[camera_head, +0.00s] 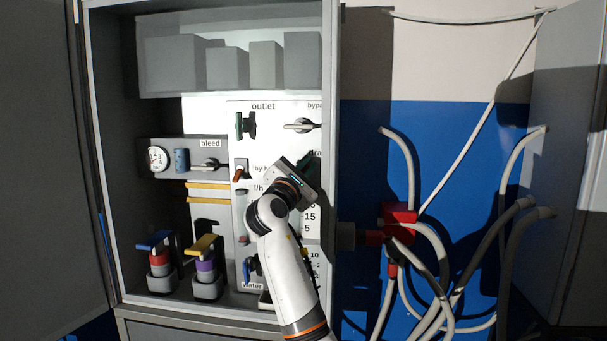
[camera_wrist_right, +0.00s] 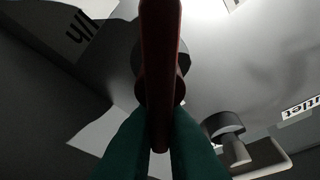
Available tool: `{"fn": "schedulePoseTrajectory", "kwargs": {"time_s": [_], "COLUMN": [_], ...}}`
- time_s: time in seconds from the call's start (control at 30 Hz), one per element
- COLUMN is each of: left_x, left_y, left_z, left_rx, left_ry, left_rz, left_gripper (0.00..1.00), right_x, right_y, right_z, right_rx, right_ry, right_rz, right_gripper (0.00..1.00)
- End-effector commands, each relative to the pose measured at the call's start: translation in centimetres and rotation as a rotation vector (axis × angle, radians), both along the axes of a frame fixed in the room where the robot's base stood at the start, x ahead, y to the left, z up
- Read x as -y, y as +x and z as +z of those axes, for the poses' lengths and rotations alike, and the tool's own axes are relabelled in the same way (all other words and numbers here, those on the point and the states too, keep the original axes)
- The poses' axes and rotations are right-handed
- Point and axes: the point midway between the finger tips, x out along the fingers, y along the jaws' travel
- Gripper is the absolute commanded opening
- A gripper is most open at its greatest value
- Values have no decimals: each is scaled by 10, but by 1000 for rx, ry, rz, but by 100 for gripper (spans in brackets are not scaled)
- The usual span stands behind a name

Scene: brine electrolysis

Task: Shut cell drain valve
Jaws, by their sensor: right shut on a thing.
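My right gripper (camera_head: 301,175) is at the white panel inside the cabinet, just below a partly covered label starting "dra" (camera_head: 316,154). In the right wrist view its green fingers (camera_wrist_right: 160,128) are closed on a dark red lever handle (camera_wrist_right: 159,55), which runs up the picture from between them. A round hub shows behind the lever. In the head view my gripper and wrist hide this handle, so its angle on the panel cannot be told there. My left gripper is not in view.
An outlet valve (camera_head: 246,125) and a bypass lever (camera_head: 300,126) are above. A bleed lever (camera_head: 207,164) and gauge (camera_head: 158,158) are at left. Two lever-topped units (camera_head: 206,271) stand on the cabinet floor. The cabinet's right wall (camera_head: 331,80) is close to my arm; hoses (camera_head: 440,240) hang beyond it.

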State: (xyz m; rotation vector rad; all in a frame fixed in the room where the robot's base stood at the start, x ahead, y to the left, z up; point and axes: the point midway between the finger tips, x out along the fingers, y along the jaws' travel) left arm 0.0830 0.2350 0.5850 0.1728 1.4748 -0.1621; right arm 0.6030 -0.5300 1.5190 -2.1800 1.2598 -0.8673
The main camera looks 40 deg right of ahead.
Motion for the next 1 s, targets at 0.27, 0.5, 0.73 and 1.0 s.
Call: {"fn": "schedulePoseTrajectory", "kwargs": {"time_s": [0.27,0.5,0.73,1.0], "left_x": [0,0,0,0], "left_y": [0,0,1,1], "left_z": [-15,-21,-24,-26], "left_rx": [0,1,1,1], "left_ry": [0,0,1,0], "left_rz": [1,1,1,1], "left_gripper": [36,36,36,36], "right_x": [3,4,5,5], "right_y": [-3,-5,-6,-6], "right_z": [-8,-13,-17,-21], "right_rx": [204,378,515,619], "right_ry": [167,308,420,504], "right_rz": [0,0,-2,-3], "right_gripper": [0,0,0,0]}}
